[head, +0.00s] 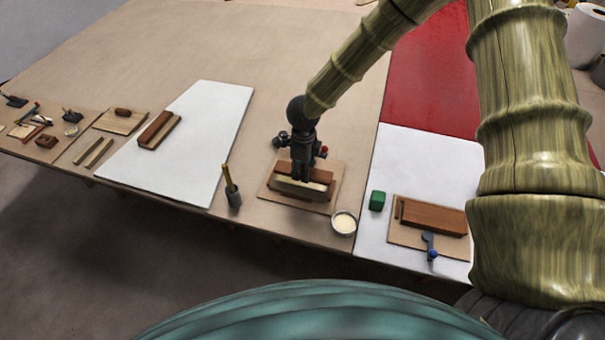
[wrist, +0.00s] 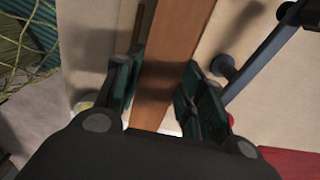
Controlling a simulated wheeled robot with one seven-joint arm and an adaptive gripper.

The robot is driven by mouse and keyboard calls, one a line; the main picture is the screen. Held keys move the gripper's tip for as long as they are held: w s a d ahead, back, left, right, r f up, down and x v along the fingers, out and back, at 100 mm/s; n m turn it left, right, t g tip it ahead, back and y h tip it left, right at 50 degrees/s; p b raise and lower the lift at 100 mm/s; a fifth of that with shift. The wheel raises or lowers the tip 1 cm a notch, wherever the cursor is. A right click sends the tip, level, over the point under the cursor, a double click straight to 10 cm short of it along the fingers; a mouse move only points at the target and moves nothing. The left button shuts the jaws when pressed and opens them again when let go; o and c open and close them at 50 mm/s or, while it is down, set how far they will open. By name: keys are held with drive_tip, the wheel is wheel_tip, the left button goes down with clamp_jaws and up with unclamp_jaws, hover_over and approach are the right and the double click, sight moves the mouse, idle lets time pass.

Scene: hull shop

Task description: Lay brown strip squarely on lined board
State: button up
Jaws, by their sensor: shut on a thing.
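My gripper (head: 303,178) points down over a tan board (head: 328,203) near the front of the table. It is shut on a brown strip, which runs lengthwise between the two fingers in the wrist view (wrist: 175,55). In the head view the brown strip (head: 284,166) is partly hidden behind the fingers. A pale bar (head: 300,193) lies in front of it, close to the fingertips. Lines on the board cannot be made out. Whether the strip touches the board is hidden.
A bowl (head: 343,222) stands at the board's right front corner and a brush-like tool (head: 231,187) at its left. Further right are a green cube (head: 377,201) and a board with a brown block (head: 433,216). A white sheet (head: 214,110) lies left. The table behind is clear.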

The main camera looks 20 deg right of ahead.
sight(301, 166)
drive_tip(key=w+f, duration=0.1)
drive_tip(key=f, duration=0.2)
drive_tip(key=w+f+p, duration=0.1)
drive_tip(key=f, duration=0.1)
drive_tip(key=shift+w, duration=0.3)
drive_tip(key=shift+f, duration=0.3)
drive_tip(key=shift+s, duration=0.1)
drive_tip(key=shift+s+r, duration=0.25)
drive_tip(key=shift+s, duration=0.3)
drive_tip(key=shift+w+f, duration=0.25)
drive_tip(key=shift+f, duration=0.1)
drive_tip(key=o, duration=1)
drive_tip(key=shift+w+f, duration=0.1)
drive_tip(key=shift+w, duration=0.1)
drive_tip(key=shift+o, duration=0.2)
drive_tip(key=shift+s+r, duration=0.2)
drive_tip(key=shift+s, duration=0.05)
drive_tip(key=shift+w, duration=0.15)
drive_tip(key=shift+r, duration=0.15)
